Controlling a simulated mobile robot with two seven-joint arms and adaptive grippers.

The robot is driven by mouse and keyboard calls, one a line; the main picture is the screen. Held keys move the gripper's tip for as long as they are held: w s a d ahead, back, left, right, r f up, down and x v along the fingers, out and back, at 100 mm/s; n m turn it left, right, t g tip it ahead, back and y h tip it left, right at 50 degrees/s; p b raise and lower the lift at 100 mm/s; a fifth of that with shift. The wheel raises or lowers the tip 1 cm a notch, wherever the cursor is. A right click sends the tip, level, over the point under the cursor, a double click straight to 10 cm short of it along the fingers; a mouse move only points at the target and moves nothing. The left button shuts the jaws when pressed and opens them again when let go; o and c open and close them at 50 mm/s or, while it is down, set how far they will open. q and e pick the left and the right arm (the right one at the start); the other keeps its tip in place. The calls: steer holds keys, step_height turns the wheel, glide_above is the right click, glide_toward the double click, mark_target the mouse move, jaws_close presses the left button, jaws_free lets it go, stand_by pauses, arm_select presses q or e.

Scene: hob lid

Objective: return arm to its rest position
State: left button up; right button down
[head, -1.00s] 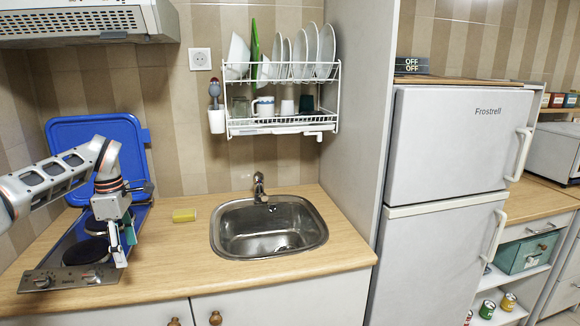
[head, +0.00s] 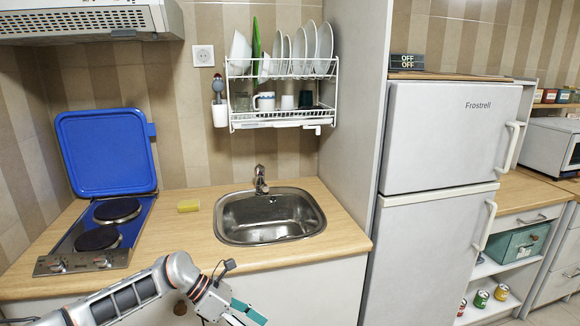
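My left arm comes in from the lower left, in front of the counter. My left gripper (head: 243,314) is at the bottom edge of the head view, below the counter's front edge and away from the hob. Teal parts show on its fingers, its tip is partly cut off, and the gap between the fingers cannot be made out. I see nothing held in it. The blue hob lid (head: 106,152) stands open, leaning back near the wall. The hob (head: 133,229) below it is uncovered, with two dark plates and knobs in front. My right gripper is out of view.
A yellow sponge (head: 188,206) lies on the wooden counter between the hob and the steel sink (head: 270,221). A dish rack (head: 283,119) with plates and cups hangs above. The fridge (head: 443,140) stands at the right. The counter's front edge is close to my arm.

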arm_select(q)
steer(key=s+d+r+n+t+h, duration=0.1)
steer(key=s+d+n+t+h, duration=0.1)
steer(key=s+d+n+h, duration=0.3)
steer(key=s+d+r+n+t+h, duration=0.1)
steer(key=s+d+r+n+h, duration=0.1)
steer(key=d+n, duration=0.35)
steer(key=s+a+f+n+t+y, duration=0.4)
steer(key=a+f+n+t+y, duration=0.35)
steer(key=n, duration=0.75)
steer(key=s+a+f+n+t+y, duration=0.45)
steer(key=a+f+n, duration=0.35)
steer(key=a+n, duration=0.5)
steer(key=s+a+f+n+g+y, duration=0.2)
steer(key=s+a+f+n+g, duration=0.1)
steer(key=s+n, duration=0.4)
step_height(320, 180, down, 3)
steer(key=s+a, duration=0.1)
steer(key=s, duration=0.1)
steer(key=shift+s+r+y, duration=0.15)
steer(key=shift+s+y, duration=0.15)
steer(key=shift+y, duration=0.1)
steer(key=shift+c, duration=0.4)
